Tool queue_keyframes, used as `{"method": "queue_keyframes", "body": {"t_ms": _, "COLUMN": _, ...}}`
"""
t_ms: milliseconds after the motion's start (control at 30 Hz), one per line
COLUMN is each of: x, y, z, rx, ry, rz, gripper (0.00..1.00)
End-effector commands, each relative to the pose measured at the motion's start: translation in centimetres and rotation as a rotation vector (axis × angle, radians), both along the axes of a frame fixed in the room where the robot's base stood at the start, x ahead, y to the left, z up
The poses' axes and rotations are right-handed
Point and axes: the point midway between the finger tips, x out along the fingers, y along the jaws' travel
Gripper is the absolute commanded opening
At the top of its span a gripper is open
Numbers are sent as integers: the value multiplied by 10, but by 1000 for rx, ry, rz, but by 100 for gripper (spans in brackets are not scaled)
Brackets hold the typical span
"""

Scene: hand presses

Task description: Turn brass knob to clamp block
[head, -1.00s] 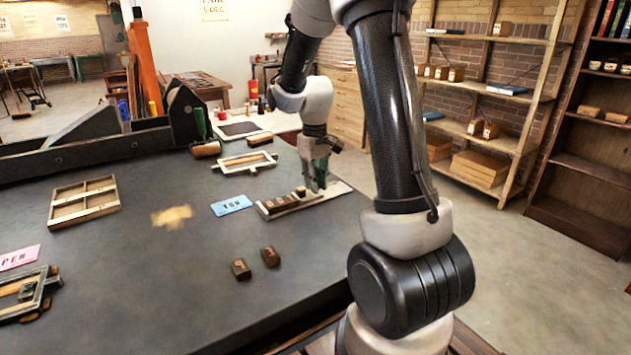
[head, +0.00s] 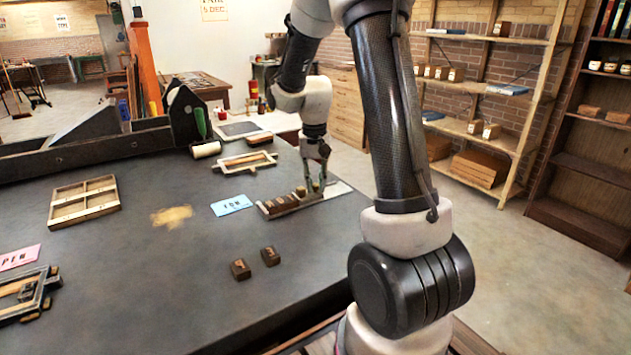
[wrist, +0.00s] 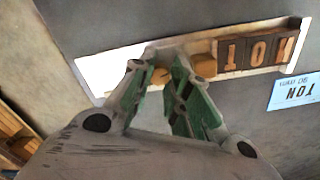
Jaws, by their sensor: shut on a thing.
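My gripper (head: 317,187) points down at the right end of a narrow tray (head: 268,216) near the table's far right corner. In the wrist view, the fingertips of my gripper (wrist: 161,68) are closed around a small brass-coloured knob (wrist: 160,76), mostly hidden between them. A tan wooden block (wrist: 204,66) with a rounded face sits beside the fingers, against the row of dark letter blocks (wrist: 256,51). The letters read upside down there. The row also shows in the head view (head: 280,203). I cannot tell whether the tan block is pressed tight.
A blue card (head: 231,205) lies left of the tray. Two loose dark blocks (head: 241,269) lie in front. A dark press (head: 187,112) stands at the back. The middle of the table is mostly clear.

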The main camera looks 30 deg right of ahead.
Motion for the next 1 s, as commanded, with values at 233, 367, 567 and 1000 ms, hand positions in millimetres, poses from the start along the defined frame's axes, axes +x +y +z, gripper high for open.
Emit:
{"method": "queue_keyframes", "body": {"t_ms": 233, "x": 0, "y": 0, "z": 0, "rx": 0, "ry": 0, "rz": -39, "gripper": 0}}
{"method": "queue_keyframes", "body": {"t_ms": 367, "x": 0, "y": 0, "z": 0, "rx": 0, "ry": 0, "rz": -41, "gripper": 0}}
{"method": "queue_keyframes", "body": {"t_ms": 567, "x": 0, "y": 0, "z": 0, "rx": 0, "ry": 0, "rz": -41, "gripper": 0}}
{"method": "queue_keyframes", "body": {"t_ms": 1000, "x": 0, "y": 0, "z": 0, "rx": 0, "ry": 0, "rz": -26, "gripper": 29}}
